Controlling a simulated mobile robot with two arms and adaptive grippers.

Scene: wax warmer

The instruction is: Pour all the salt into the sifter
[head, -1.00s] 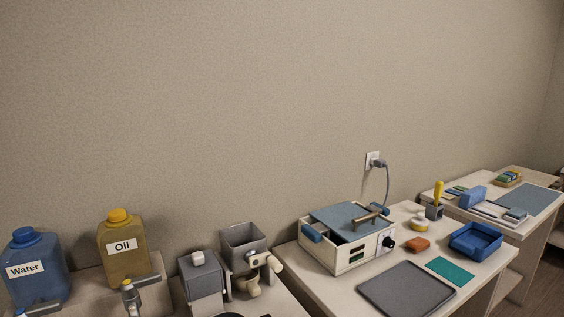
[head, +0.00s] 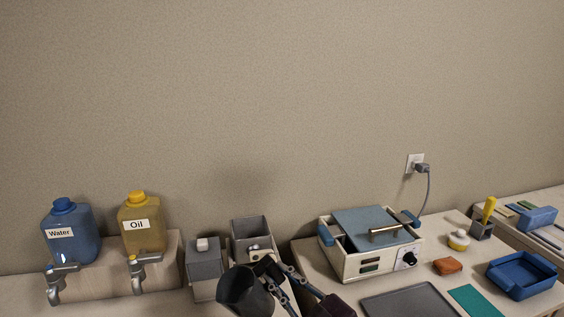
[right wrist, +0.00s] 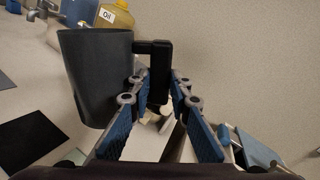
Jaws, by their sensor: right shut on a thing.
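My right gripper (head: 275,270) is shut on the handle of a dark grey cup (head: 243,290). The cup also shows large in the right wrist view (right wrist: 95,75), with its black handle (right wrist: 160,70) between the blue-padded fingers. In the head view the cup is tilted and stands in front of an open grey square hopper (head: 250,230) with beige parts on its front. I cannot tell whether this hopper is the sifter. No salt can be made out, in the cup or elsewhere. My left gripper is not in view.
A grey lidded box (head: 204,270) stands left of the hopper. Water (head: 68,245) and oil (head: 142,240) jugs with taps stand farther left. A wax warmer (head: 370,245) is on the right table, with a grey mat (head: 410,301) and blue tray (head: 520,275).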

